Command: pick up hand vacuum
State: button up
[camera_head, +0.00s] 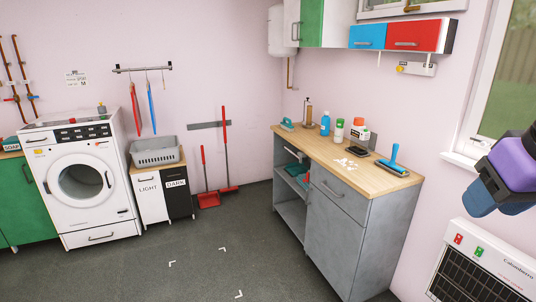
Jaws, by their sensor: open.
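I cannot make out a hand vacuum for certain. A blue-handled tool with a dark head (393,161) lies near the front right of the wooden worktop (380,184); I cannot tell whether it is the hand vacuum. A teal hand-held item (287,125) lies at the worktop's far left end, also too small to identify. Part of my arm, dark, purple and blue, shows at the right edge, apart from the worktop. My gripper's fingers are not in view.
Several bottles stand along the back of the worktop, including a blue one (325,124). White scraps (345,162) lie near its middle. A washing machine (80,180) and laundry bins (163,198) stand left. The middle floor is clear.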

aim_at(358, 144)
jog(key=i+j+u, duration=0.2)
jog(key=i+u, duration=0.15)
jog(key=i, duration=0.5)
jog(key=i+u, duration=0.35)
jog(key=i, duration=0.45)
jog(key=i+z, duration=0.3)
jog(key=i, duration=0.15)
jog(key=i+j+z, duration=0.25)
jog(key=i, duration=0.15)
jog(key=i+j+z, duration=0.1)
jog(key=i+z, duration=0.2)
jog(key=i, duration=0.15)
jog(key=i+j+z, duration=0.1)
jog(key=i+z, duration=0.35)
jog(key=i+j+z, duration=0.25)
jog(key=z, duration=0.2)
jog(key=i+j+z, duration=0.3)
jog(key=z, duration=0.15)
